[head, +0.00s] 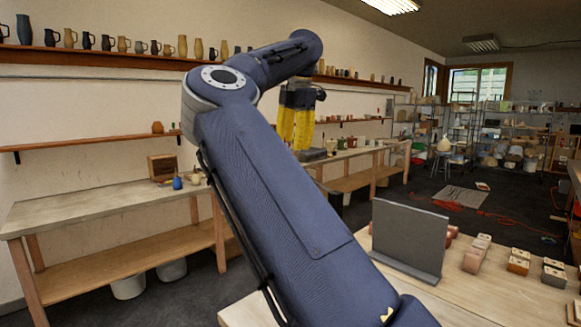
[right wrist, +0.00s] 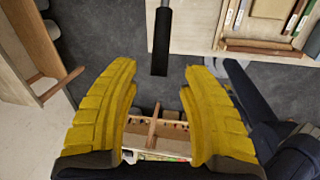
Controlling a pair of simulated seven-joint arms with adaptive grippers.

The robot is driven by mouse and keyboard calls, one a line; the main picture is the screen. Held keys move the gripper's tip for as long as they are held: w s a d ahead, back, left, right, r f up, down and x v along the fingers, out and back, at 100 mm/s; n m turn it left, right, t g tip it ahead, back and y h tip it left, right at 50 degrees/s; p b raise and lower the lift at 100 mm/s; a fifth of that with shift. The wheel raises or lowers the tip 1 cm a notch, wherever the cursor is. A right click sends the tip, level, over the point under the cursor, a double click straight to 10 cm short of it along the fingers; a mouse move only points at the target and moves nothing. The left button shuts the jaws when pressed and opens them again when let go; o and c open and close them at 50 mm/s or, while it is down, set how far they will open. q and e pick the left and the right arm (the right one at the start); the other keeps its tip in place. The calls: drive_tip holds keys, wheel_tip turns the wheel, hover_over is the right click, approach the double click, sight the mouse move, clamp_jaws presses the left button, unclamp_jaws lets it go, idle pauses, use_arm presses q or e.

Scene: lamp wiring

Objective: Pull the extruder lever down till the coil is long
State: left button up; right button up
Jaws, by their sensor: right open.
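My right gripper (head: 294,142) is raised in the head view, its yellow fingers pointing down. In the right wrist view its two fingers (right wrist: 161,68) are spread wide with nothing held. A black grip on a grey rod, which looks like the extruder lever (right wrist: 160,45), comes in from the top of that view. Its free end appears between the fingertips, apart from both; how far off it is in depth I cannot tell. I cannot make out the lever in the head view, where my right arm covers the middle. No coil can be made out. My left gripper is not in view.
A work table (head: 410,300) at the lower right bears a grey upright panel (head: 408,238) and several small blocks (head: 518,262). A long wooden bench (head: 90,207) stands along the left wall. Shelves with jugs run above. Open floor (head: 385,205) lies beyond.

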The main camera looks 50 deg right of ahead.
drive_tip(key=shift+w+d+f, duration=0.1)
drive_tip(key=shift+w+f, duration=0.1)
drive_tip(key=shift+f, duration=1)
drive_tip(key=shift+w+f, duration=0.2)
drive_tip(key=shift+f, duration=0.95)
drive_tip(key=shift+w+d+f, duration=0.1)
drive_tip(key=shift+w+f, duration=0.1)
drive_tip(key=shift+f, duration=1)
clamp_jaws()
drive_tip(key=shift+a, duration=0.1)
